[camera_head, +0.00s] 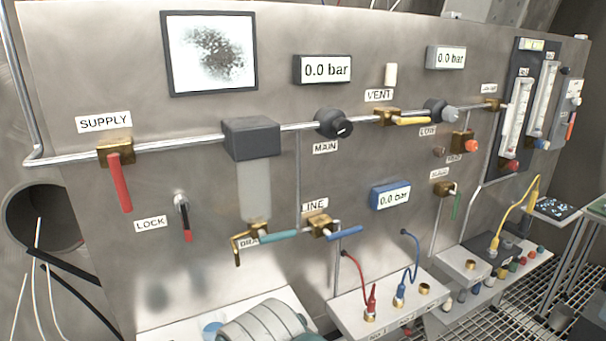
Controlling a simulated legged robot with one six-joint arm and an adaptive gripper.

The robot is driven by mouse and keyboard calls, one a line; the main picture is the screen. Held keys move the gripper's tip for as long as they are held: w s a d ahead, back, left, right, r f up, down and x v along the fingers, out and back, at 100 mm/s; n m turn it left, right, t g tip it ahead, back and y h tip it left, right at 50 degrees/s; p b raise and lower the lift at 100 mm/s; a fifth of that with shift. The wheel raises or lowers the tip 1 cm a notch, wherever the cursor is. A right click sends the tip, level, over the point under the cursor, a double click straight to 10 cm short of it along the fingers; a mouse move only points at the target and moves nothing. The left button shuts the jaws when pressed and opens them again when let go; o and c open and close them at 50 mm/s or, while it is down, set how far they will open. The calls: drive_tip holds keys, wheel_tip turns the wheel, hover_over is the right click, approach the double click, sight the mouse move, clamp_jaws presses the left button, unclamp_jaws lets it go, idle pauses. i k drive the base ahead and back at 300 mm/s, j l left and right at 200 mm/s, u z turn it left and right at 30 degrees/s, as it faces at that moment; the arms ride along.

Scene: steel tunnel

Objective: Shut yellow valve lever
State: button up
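The yellow valve lever (413,121) is on a brass valve (387,117) under the VENT label (379,95), right of centre on the steel panel. The lever points right, roughly along the horizontal pipe. A white cylinder (390,75) stands above this valve. No part of my gripper can be made out in this view, and nothing covers the lever.
The black MAIN knob (334,124) is left of the yellow lever, and another dark knob (437,110) is close on its right. A red SUPPLY lever (120,182) hangs down at left. Blue LINE lever (345,232) and cabled boxes (390,302) are below.

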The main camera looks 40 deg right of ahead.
sight(400, 120)
drive_tip(key=z, duration=2)
